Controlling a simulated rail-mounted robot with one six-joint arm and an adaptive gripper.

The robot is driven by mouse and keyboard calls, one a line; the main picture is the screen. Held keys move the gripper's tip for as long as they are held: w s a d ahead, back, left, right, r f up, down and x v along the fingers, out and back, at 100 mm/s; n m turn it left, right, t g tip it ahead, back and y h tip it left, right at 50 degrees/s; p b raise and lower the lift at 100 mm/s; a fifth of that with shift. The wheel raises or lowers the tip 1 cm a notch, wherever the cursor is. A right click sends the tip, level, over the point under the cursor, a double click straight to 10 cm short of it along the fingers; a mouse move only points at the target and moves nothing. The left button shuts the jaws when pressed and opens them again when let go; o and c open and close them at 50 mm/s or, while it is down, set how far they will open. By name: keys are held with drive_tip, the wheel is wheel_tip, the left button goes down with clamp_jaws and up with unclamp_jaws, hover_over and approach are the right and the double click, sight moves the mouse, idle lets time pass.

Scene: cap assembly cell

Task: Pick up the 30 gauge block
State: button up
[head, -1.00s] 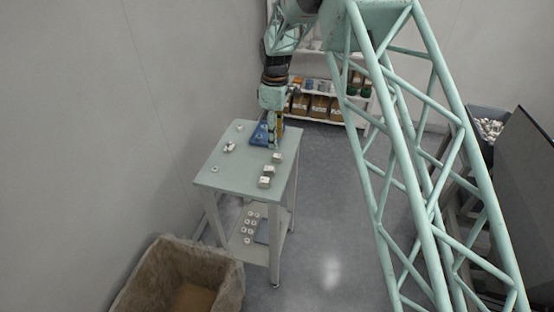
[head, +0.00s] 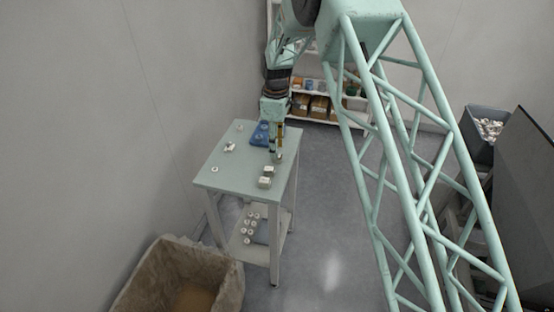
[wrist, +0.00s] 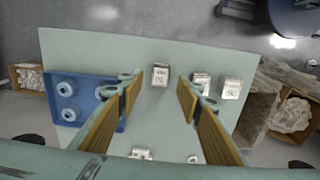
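Three pale gauge blocks stand in a row along the right side of the green table (head: 225,180). In the wrist view, one block (wrist: 160,75) shows in the gap between my fingertips. The second block (wrist: 201,85) and third block (wrist: 231,88) lie to the right, beyond the right finger. Their top markings are too small to read surely, so I cannot tell which is the 30. My gripper (wrist: 160,88) is open and empty, its fingers clear of the block on both sides. In the head view, my gripper (head: 276,150) partly hides the nearest block.
A blue fixture (wrist: 85,101) with round white parts sits left of my fingers. Small white parts (head: 230,146) lie on the table's left side. A lower shelf holds several white rings (head: 249,229). A lined bin (head: 180,280) stands in front; shelving stands behind.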

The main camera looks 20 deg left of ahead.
drive_tip(key=shift+d+f, duration=0.15)
drive_tip(key=shift+f, duration=1.8)
drive_tip(key=c, duration=1.1)
